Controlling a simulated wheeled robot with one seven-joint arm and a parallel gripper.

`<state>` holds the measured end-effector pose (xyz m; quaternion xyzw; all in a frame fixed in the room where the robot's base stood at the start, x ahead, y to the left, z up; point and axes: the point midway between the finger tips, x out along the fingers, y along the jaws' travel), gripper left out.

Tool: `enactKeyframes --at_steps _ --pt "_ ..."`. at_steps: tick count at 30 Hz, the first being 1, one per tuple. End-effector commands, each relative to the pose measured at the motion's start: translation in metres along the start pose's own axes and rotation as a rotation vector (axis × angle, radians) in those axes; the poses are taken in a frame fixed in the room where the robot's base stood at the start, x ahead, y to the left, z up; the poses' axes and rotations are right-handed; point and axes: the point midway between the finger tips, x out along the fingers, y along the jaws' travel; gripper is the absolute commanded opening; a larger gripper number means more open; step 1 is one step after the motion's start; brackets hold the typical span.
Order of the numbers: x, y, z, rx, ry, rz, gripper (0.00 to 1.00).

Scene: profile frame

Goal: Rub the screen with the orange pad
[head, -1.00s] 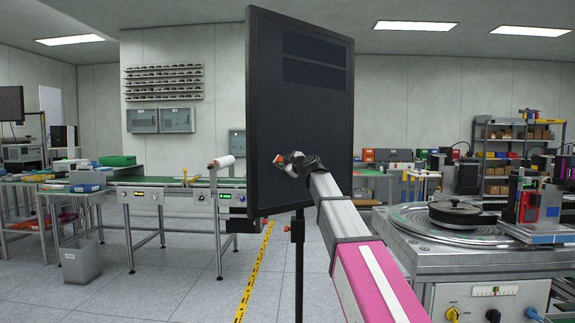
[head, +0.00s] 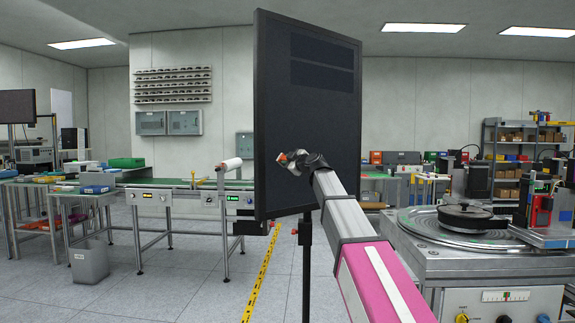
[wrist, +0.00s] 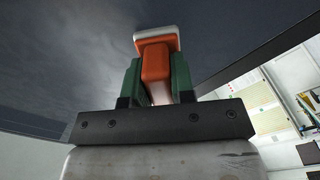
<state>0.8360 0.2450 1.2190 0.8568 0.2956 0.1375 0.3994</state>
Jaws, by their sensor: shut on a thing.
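The screen (head: 315,120) is a tall, dark panel standing upright on a thin pole, with two darker bands near its top. My gripper (head: 296,160) is in front of its lower middle part. In the wrist view, my gripper's green fingers (wrist: 155,78) are shut on the orange pad (wrist: 154,62), which has a white layer at its far end. The pad shows as a small orange spot in the head view (head: 281,157). The dark screen (wrist: 60,70) fills much of the wrist view behind it. I cannot tell whether the pad touches the screen.
A turntable machine (head: 470,235) with a black lidded pan stands close on the right. A green conveyor (head: 185,185) and a grey bin (head: 89,262) are on the left. A yellow floor strip (head: 258,278) runs beside the screen's pole. Open floor lies left of it.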

Motion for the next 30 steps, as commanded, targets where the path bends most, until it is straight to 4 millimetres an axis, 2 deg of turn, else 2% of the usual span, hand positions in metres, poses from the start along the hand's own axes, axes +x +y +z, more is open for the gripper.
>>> enactKeyframes --at_steps 10,19,30 --pt "0.003 0.018 0.021 0.000 -0.002 0.002 0.04" --pt "0.004 0.024 0.028 0.000 -0.001 0.001 0.04" --pt "0.003 0.042 0.049 0.000 -0.001 0.002 0.04"
